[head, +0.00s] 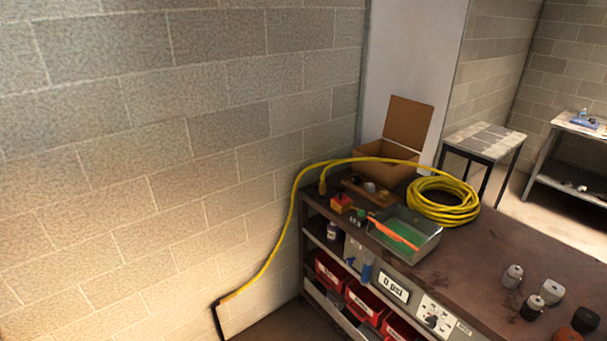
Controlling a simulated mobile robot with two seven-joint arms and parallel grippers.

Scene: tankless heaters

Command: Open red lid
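I cannot clearly make out a red lid in the head view. A small red-orange box-like object (340,203) sits near the bench's far left corner; whether it has a lid is too small to tell. Red bins (363,302) stand on the shelf below the bench top, and their tops are partly hidden under it. An orange-red object (568,336) is cut off by the bottom edge at the lower right. Neither of my grippers is in view.
The brown bench (500,262) holds a metal tray (425,228) with a green base and an orange tool, a yellow hose coil (443,203), an open cardboard box (380,160) and several small capped parts (552,291). Block wall fills the left. The bench's middle is mostly clear.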

